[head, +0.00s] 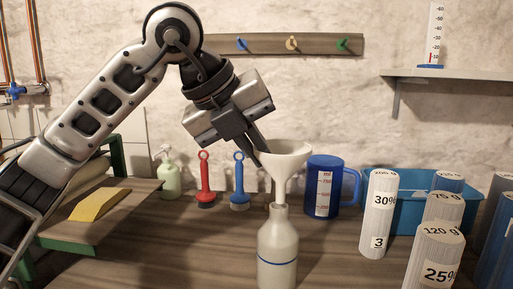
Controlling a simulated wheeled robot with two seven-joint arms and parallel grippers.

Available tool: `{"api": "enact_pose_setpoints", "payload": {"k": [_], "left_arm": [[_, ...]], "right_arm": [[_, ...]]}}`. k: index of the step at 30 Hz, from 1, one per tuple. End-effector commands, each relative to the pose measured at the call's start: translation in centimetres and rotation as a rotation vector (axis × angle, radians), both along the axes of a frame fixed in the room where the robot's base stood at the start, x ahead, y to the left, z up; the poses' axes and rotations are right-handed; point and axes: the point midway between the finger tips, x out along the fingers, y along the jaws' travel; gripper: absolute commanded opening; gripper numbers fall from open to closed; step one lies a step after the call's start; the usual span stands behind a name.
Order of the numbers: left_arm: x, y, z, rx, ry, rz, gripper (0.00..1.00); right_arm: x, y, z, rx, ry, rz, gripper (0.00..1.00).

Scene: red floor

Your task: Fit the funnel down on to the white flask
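A white funnel (286,166) stands upright, wide mouth up, directly over the white flask (277,247). The flask has a blue band and stands on the wooden table. The funnel's narrow lower end meets the flask's mouth in the picture; I cannot tell how far it is inside. My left gripper (262,154) comes down from the upper left, tilted, with its fingers closed on the left side of the funnel's rim. My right gripper is not in view.
A blue measuring jug (325,187) stands close right of the funnel. Labelled cylinders (379,215) and a blue bin (408,213) fill the right. Red (205,182) and blue (239,184) tools and a soap bottle (169,175) stand behind left. The table left of the flask is clear.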

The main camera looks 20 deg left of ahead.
Motion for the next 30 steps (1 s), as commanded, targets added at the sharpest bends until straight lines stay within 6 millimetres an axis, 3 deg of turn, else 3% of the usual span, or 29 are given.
{"api": "enact_pose_setpoints", "payload": {"k": [30], "left_arm": [[0.0,0.0,-2.7,0.0,-0.001,0.0,0.0]], "right_arm": [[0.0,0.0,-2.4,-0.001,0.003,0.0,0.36]]}}
